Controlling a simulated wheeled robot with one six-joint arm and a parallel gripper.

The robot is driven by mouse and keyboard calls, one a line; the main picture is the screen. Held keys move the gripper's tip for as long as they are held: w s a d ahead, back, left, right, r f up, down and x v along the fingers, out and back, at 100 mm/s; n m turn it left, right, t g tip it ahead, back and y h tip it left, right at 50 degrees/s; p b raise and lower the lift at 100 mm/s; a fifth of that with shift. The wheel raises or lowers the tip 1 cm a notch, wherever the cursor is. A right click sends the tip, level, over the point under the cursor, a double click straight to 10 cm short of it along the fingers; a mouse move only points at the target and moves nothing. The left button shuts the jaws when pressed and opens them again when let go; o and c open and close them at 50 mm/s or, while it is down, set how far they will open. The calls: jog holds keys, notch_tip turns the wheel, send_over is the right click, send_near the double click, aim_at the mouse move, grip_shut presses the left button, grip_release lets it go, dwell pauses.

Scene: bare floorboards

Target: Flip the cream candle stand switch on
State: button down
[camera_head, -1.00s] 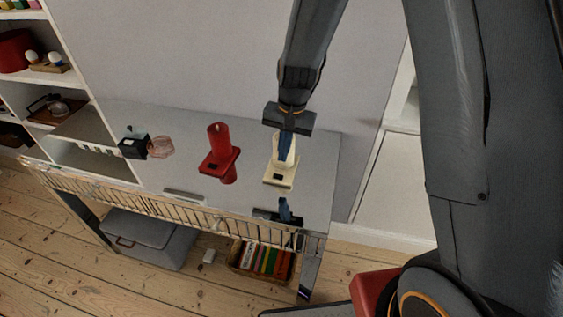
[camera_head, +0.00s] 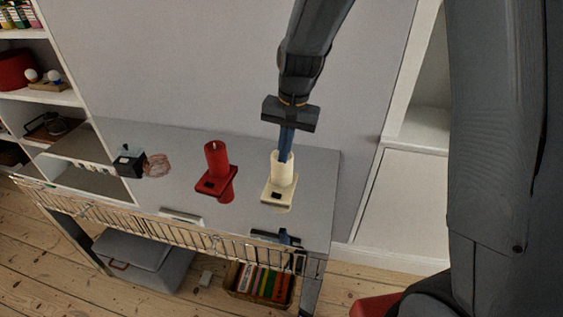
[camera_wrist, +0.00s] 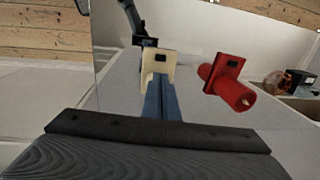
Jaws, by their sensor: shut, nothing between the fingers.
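The cream candle stand (camera_head: 282,181) stands on the grey tabletop near its right end, with a small dark switch (camera_head: 277,195) on its flat base. It also shows in the wrist view (camera_wrist: 158,63), with the dark switch (camera_wrist: 160,57) on the base. My gripper (camera_head: 284,157) points down at the top of the cream candle from behind it. Its blue fingers are together and empty, and in the wrist view the fingers (camera_wrist: 161,84) cover much of the candle. I cannot tell whether the fingertips touch it. Whether the switch is on or off is too small to tell.
A red candle stand (camera_head: 217,172) stands to the left of the cream one. A black box (camera_head: 129,163) and a pinkish glass thing (camera_head: 156,165) stand further left. A dark item with a blue part (camera_head: 277,237) lies at the front edge. A wall rises behind the table.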

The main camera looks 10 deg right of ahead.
aim_at(273, 194)
jog(key=b, duration=0.2)
jog(key=a+b, duration=0.1)
jog(key=shift+w+b, duration=0.25)
jog(key=shift+b, duration=0.15)
jog(key=shift+r, duration=0.1)
jog(key=f+p, duration=0.1)
jog(key=f, duration=0.3)
jog(key=a+f+p, duration=0.1)
jog(key=f, duration=0.4)
jog(key=f+p, duration=0.1)
jog(key=f, duration=0.4)
jog(key=shift+w+a, duration=0.25)
jog(key=shift+a, duration=0.1)
jog(key=shift+a+f, duration=0.1)
jog(key=shift+f, duration=0.1)
